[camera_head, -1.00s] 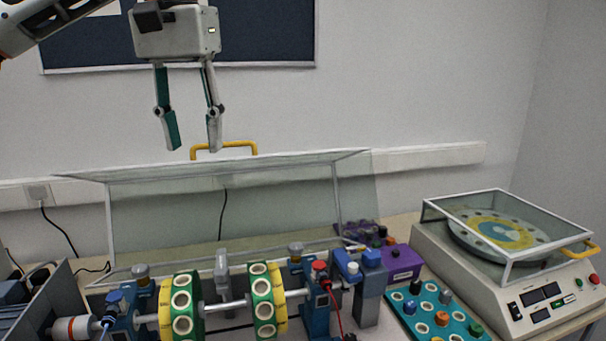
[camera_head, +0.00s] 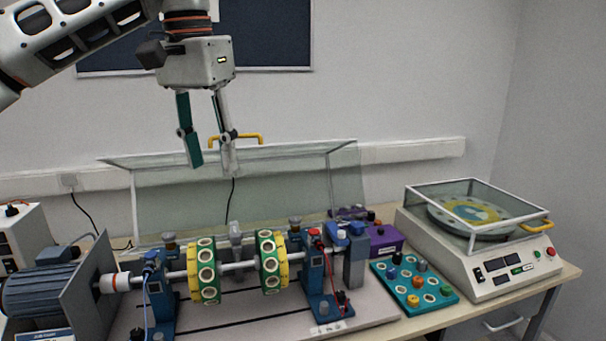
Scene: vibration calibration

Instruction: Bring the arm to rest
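My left gripper (camera_head: 212,168) hangs from my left arm in the upper left, pointing down. Its two fingers are apart with nothing between them. It is above the bench, in front of the raised clear guard (camera_head: 285,195) with a yellow handle (camera_head: 250,138). Below it stands the rotor rig, with two green-and-yellow discs (camera_head: 205,270) (camera_head: 271,262) on a steel shaft (camera_head: 240,265). The gripper appears clear of the rig. My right gripper is not in view.
A blue motor (camera_head: 45,292) sits at the left end of the rig. A teal tray (camera_head: 440,296) with several knobs and a purple box (camera_head: 385,238) lie to the right. A balancing machine (camera_head: 490,270) with a clear lid (camera_head: 478,192) stands far right. Space above the bench's right side is free.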

